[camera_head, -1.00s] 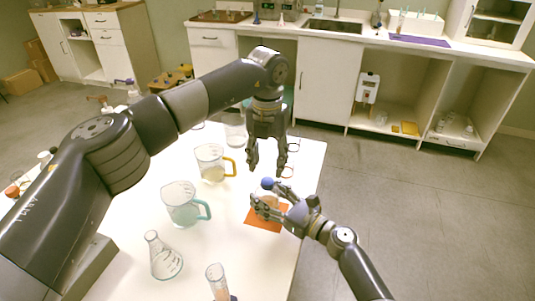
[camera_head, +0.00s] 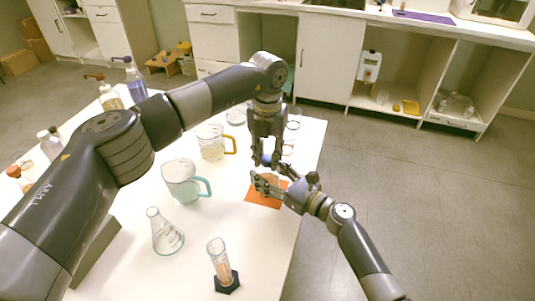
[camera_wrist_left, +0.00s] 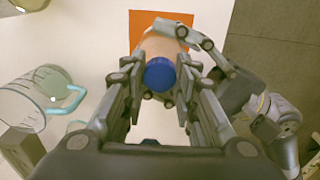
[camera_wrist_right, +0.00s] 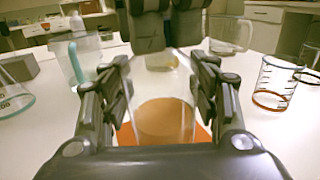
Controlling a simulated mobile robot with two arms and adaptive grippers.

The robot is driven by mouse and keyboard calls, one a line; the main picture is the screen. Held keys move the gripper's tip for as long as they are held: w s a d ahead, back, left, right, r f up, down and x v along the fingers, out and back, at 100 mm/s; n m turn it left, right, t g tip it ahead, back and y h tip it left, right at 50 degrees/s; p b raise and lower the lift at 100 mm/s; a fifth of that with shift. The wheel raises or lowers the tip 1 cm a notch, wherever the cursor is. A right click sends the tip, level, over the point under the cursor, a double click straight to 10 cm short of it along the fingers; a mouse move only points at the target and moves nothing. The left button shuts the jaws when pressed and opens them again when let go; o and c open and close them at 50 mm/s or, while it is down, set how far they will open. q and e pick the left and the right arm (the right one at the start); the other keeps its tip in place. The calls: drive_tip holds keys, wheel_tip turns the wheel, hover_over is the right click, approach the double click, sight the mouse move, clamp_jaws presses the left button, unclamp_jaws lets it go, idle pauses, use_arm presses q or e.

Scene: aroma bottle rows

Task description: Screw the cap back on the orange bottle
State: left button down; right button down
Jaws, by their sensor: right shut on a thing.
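The bottle (camera_wrist_right: 165,95) is clear with orange contents at its bottom and stands upright over an orange mat (camera_head: 264,197). My right gripper (camera_head: 266,184) is shut around its body. The round blue cap (camera_wrist_left: 160,73) shows above the bottle in the left wrist view, and in the head view (camera_head: 266,160) it is partly covered by fingers. My left gripper (camera_wrist_left: 160,92) points down from above, open, with a finger on each side of the cap and small gaps. I cannot tell how tightly the cap sits on the neck.
A teal-handled beaker (camera_head: 181,182), a yellow-handled beaker (camera_head: 211,142), a conical flask (camera_head: 164,232) and a measuring cylinder (camera_head: 219,262) stand to the left on the white table (camera_head: 265,255). Glass beakers (camera_wrist_right: 275,82) stand close by. The table's right edge is near.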

use_arm(q)
drive_tip(key=shift+m, duration=1)
drive_tip(key=c, duration=1.2)
unclamp_jaws()
wheel_tip(320, 180, up, 12)
use_arm(e)
drive_tip(key=shift+c, duration=2.4)
unclamp_jaws()
drive_tip(key=v, duration=1.2)
